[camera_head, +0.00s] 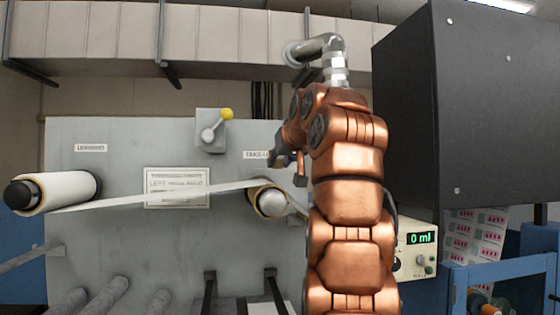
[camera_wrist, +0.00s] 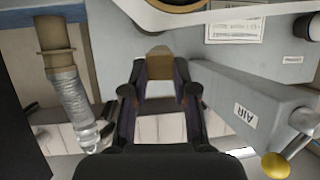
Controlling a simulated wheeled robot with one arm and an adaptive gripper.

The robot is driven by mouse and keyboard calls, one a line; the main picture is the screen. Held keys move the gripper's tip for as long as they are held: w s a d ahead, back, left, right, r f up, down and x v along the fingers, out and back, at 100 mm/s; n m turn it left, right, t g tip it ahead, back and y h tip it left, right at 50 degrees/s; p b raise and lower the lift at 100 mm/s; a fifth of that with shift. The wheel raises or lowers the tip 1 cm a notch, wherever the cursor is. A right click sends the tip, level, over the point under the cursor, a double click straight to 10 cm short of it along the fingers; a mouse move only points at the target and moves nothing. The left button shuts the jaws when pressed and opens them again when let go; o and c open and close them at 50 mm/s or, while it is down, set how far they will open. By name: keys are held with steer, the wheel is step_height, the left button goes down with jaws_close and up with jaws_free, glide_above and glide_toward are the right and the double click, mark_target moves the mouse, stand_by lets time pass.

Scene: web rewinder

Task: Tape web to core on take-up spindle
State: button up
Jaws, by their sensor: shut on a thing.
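The white web (camera_head: 150,197) runs from the supply roll (camera_head: 60,190) at the left to the core on the take-up spindle (camera_head: 268,201), at centre. A short length of web shows right of the core, then goes behind my arm. My gripper (camera_head: 284,161) is just above the core, beside the partly covered TAKE-UP label. In the wrist view my gripper (camera_wrist: 160,92) is shut on a small tan piece of tape (camera_wrist: 159,64) at its fingertips. The core and web edge show at the top there (camera_wrist: 185,4), apart from the tape.
A yellow-knobbed lever (camera_head: 226,114) on a grey box stands above the web; an AIR label (camera_wrist: 245,114) shows on the box in the wrist view. A big dark cabinet (camera_head: 490,100) and a 0 ml display (camera_head: 419,239) are at right. Rollers (camera_head: 108,295) lie below.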

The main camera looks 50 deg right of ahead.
steer(key=shift+f+b, duration=1.35)
steer(key=shift+f, duration=0.4)
steer(key=o, duration=0.8)
steer(key=shift+o, duration=0.2)
steer(key=shift+s+r, duration=0.1)
steer(key=shift+s, duration=0.05)
steer(key=s+a+r, duration=0.1)
steer(key=s+a, duration=0.3)
steer(key=s, duration=0.3)
steer(key=s+a, duration=0.4)
steer(key=s, duration=0.3)
steer(key=shift+s+r, duration=0.2)
steer(key=shift+r, duration=0.2)
